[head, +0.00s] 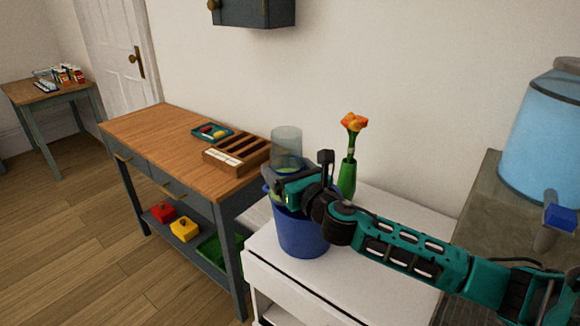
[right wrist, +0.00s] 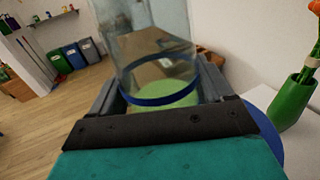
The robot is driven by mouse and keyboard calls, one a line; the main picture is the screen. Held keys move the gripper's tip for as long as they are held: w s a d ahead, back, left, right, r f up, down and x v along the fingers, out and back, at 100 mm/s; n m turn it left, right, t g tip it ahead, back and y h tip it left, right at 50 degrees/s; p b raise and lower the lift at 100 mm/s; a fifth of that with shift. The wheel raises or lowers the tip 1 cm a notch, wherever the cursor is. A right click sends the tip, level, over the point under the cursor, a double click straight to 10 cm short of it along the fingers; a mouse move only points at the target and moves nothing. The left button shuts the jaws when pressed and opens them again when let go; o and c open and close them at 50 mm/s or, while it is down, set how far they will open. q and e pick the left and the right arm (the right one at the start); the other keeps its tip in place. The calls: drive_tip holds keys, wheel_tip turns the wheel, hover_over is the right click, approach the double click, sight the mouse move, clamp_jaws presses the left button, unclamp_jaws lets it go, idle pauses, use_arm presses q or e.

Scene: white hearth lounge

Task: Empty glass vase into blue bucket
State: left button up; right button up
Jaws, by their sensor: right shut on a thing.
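The clear glass vase (head: 287,146) looks roughly upright above the blue bucket (head: 302,238), which stands on the white cabinet. My right gripper (head: 277,183) is shut on the vase and hides its lower part in the head view. In the right wrist view the vase (right wrist: 155,60) sits between the fingers, with a blue band and a green area low in the glass. I cannot tell whether the green is inside the vase or seen through it. The bucket's rim (right wrist: 264,130) shows at the right there. My left gripper is out of view.
A green vase with orange flowers (head: 348,178) stands close behind my right arm. A wooden-topped table (head: 150,130) at the left holds a compartment box (head: 238,152) and a small teal tray (head: 198,131). A large blue water container (head: 540,135) is at the right.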

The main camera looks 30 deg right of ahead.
drive_tip(key=shift+w+a+f+m, duration=0.1)
drive_tip(key=shift+a+f+m, duration=0.1)
drive_tip(key=shift+a+m, duration=0.75)
drive_tip(key=shift+w+a+r+m+t, duration=0.1)
drive_tip(key=shift+a+m+t, duration=0.1)
drive_tip(key=shift+a+m, duration=0.55)
drive_tip(key=shift+a+r+m+t, duration=0.1)
drive_tip(key=shift+a+m+t, duration=0.2)
drive_tip(key=shift+m, duration=0.8)
drive_tip(key=shift+s+a+f+m+h+b, duration=0.3)
drive_tip(key=shift+m+b, duration=0.6)
drive_tip(key=shift+m, duration=1.05)
drive_tip(key=shift+s+a+f+m+h+b, duration=0.1)
drive_tip(key=shift+a+f+m+h+b, duration=0.6)
drive_tip(key=shift+m, duration=1.2)
drive_tip(key=shift+s+d+f+m+b, duration=0.1)
drive_tip(key=shift+s+f+m+b, duration=0.15)
drive_tip(key=shift+m+b, duration=1.3)
drive_tip(key=shift+f+m+p, duration=0.1)
drive_tip(key=shift+m+p, duration=0.3)
drive_tip(key=shift+p, duration=0.05)
drive_tip(key=shift+s+d+r+m+p, duration=0.2)
drive_tip(key=shift+d+r+m+p, duration=0.15)
drive_tip(key=shift+m+p, duration=0.1)
